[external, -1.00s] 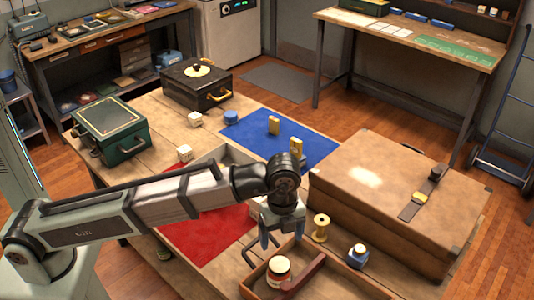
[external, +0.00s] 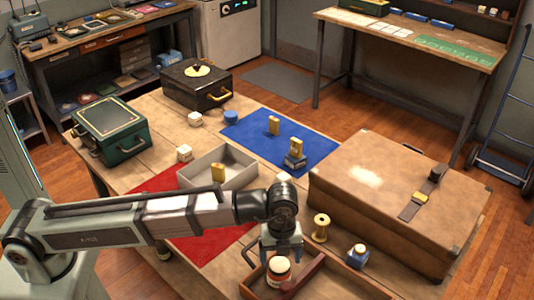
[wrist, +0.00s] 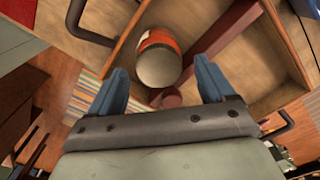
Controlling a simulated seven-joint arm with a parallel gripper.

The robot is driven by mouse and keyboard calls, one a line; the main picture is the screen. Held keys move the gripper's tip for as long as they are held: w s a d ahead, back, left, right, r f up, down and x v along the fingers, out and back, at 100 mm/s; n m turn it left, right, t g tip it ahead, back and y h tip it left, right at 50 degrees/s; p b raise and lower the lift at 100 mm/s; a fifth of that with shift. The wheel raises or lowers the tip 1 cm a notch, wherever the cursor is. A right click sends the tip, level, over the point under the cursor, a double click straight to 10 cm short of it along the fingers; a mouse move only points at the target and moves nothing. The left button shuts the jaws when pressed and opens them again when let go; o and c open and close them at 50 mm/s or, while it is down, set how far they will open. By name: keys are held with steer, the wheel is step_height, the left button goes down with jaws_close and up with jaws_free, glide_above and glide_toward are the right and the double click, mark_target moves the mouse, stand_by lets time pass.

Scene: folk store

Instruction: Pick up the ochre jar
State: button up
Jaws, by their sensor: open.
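The ochre jar (external: 278,271), with a pale lid and an orange-red label, stands in the left part of the wooden tray at the front. In the wrist view the jar (wrist: 159,58) lies ahead of and between my fingertips, nearer the left one. My gripper (external: 281,256) is open and empty, above and just behind the jar in the external view. Its two blue fingers also show in the wrist view (wrist: 160,75). The gripper partly covers the tray's back edge.
The wooden tray (external: 345,284) has a dark red bar (external: 304,272) close beside the jar. A small blue-and-yellow jar (external: 357,256) and a yellow spool (external: 321,228) stand to the right. A large brown case (external: 385,195) stands behind them. A grey tray (external: 241,165) lies behind my arm.

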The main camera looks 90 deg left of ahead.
mark_target(279, 264)
steer(key=shift+s+d+f, duration=0.1)
steer(key=shift+f, duration=1.3)
steer(key=shift+d+f, duration=0.1)
steer(key=shift+f, duration=1.3)
steer(key=shift+c, duration=0.3)
steer(key=c, duration=1)
steer(key=shift+o, duration=0.2)
steer(key=shift+r, duration=0.2)
